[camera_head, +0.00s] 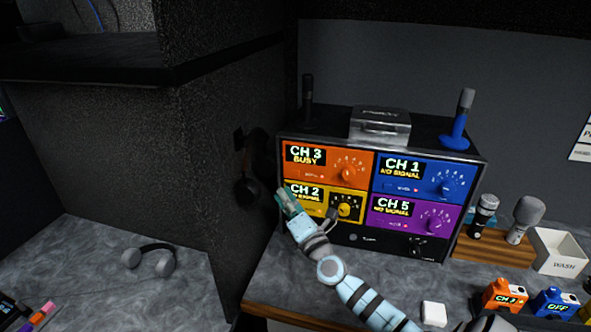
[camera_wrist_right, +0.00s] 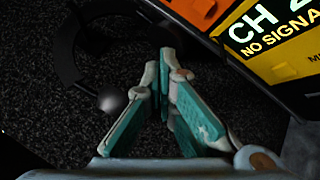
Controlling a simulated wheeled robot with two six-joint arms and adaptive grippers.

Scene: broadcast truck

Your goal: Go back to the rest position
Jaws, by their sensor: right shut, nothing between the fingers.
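My right arm comes in from the lower right. Its gripper (camera_head: 283,195) is in front of the left edge of the radio rack (camera_head: 365,239), beside the yellow CH 2 panel (camera_head: 319,208). In the right wrist view the teal-padded fingers (camera_wrist_right: 166,60) meet at their tips, with nothing between them. The yellow panel (camera_wrist_right: 280,45) shows to their upper right. Dark headphones (camera_head: 247,188) hang on the black side wall just left of the gripper; a dark band and a grey ball-like end (camera_wrist_right: 112,100) show behind the fingers. My left gripper is not in view.
A metal box (camera_head: 380,127), a black microphone (camera_head: 307,98) and a blue microphone (camera_head: 462,115) stand on the rack. Orange (camera_head: 504,296) and blue (camera_head: 555,304) packs and a WASH bin (camera_head: 558,250) are at right. Other headphones (camera_head: 150,259) lie on the left counter.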

